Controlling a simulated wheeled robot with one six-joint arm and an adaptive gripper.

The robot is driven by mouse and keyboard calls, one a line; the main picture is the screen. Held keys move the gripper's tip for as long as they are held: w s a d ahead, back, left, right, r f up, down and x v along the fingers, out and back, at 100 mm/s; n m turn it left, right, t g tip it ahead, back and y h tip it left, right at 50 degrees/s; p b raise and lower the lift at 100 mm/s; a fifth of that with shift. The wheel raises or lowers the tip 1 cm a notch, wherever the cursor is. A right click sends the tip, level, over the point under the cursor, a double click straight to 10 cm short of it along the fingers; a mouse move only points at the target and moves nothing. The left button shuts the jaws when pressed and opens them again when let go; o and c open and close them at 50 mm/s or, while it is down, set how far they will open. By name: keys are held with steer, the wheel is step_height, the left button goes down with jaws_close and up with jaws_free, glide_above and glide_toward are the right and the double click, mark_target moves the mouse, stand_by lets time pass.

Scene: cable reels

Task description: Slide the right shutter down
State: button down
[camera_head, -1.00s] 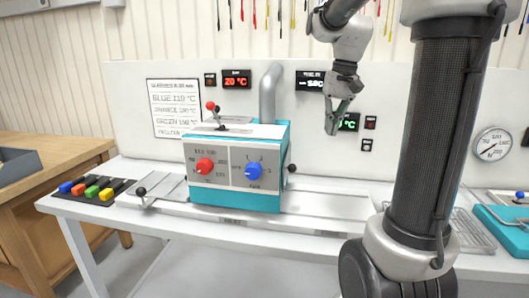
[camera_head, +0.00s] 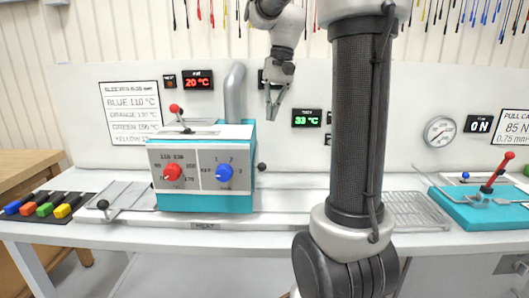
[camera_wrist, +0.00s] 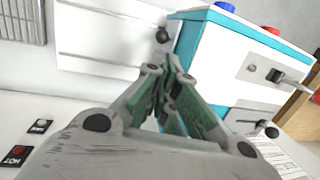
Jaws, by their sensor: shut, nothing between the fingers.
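The teal-and-white heater box (camera_head: 205,200) stands on the bench, with a red dial and a blue dial on its front. A black ball knob (camera_head: 261,167) sticks out at its right side, and it also shows in the wrist view (camera_wrist: 162,35). I cannot make out the right shutter's plate apart from this knob. My gripper (camera_head: 271,116) is shut and empty, pointing down above and to the right of the box. In the wrist view its green-padded fingers (camera_wrist: 172,92) meet beside the box, apart from the knob.
A grey pipe (camera_head: 235,92) rises behind the box. A red-tipped lever (camera_head: 175,109) stands on top. A rail (camera_head: 280,222) runs along the bench front. A wire rack (camera_head: 415,211) and a teal lever fixture (camera_head: 482,214) are at right. Bench right of the box looks clear.

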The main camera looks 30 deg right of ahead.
step_height(320, 180, down, 12)
steer(key=a, duration=0.2)
steer(key=shift+a+r, duration=0.15)
steer(key=shift+r, duration=0.05)
step_height(320, 180, down, 8)
steer(key=shift+r, duration=0.25)
stand_by(0.4)
step_height(320, 180, up, 14)
steer(key=d, duration=0.2)
steer(key=shift+d, duration=0.4)
